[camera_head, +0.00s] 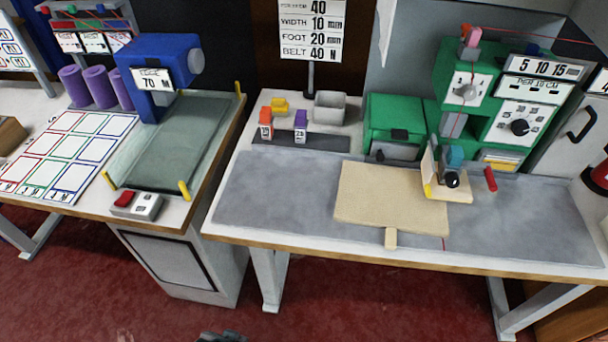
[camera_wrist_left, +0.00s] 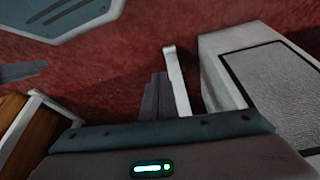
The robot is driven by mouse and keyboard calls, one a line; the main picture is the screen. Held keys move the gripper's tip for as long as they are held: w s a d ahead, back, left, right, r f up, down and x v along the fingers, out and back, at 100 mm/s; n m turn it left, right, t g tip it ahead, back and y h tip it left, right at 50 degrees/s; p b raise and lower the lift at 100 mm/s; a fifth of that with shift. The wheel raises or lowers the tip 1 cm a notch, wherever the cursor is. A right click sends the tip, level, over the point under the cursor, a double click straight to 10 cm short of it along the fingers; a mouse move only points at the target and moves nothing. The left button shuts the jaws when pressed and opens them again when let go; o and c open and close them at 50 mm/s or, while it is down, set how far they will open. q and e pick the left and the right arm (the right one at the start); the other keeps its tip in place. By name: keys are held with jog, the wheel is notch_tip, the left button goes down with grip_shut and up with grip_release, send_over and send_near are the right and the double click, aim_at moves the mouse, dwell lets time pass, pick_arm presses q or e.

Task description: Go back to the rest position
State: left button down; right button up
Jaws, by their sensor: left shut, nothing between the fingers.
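My left gripper (camera_wrist_left: 157,94) shows in the left wrist view as dark grey fingers, shut with nothing between them. It hangs over the red floor (camera_wrist_left: 110,72), apart from the tables. In the head view only a small dark piece of my own body shows at the bottom edge, in front of the tables. My right gripper is in neither view. On the right table, a beige rug piece (camera_head: 375,200) lies flat on the grey mat (camera_head: 270,205), its right side by the foot of the green machine (camera_head: 462,75).
The left table holds a blue press (camera_head: 152,50), purple rolls (camera_head: 98,88), a sorting board (camera_head: 50,170) and a button box (camera_head: 137,205). A white cabinet (camera_head: 178,262) stands under it, also close on the right in the wrist view (camera_wrist_left: 285,85). Floor in front is clear.

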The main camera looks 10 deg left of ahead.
pick_arm(q)
jog(key=s+d+f+t+b, duration=0.1)
jog(key=s+f, duration=0.2)
jog(key=f, duration=1.5)
jog(key=shift+s+d+f+h+b, duration=0.15)
jog(key=shift+f+h+b, duration=0.15)
jog(key=shift+b, duration=0.1)
pick_arm(e)
jog(key=shift+d+f+g, duration=0.4)
jog(key=shift+d, duration=0.2)
grip_shut()
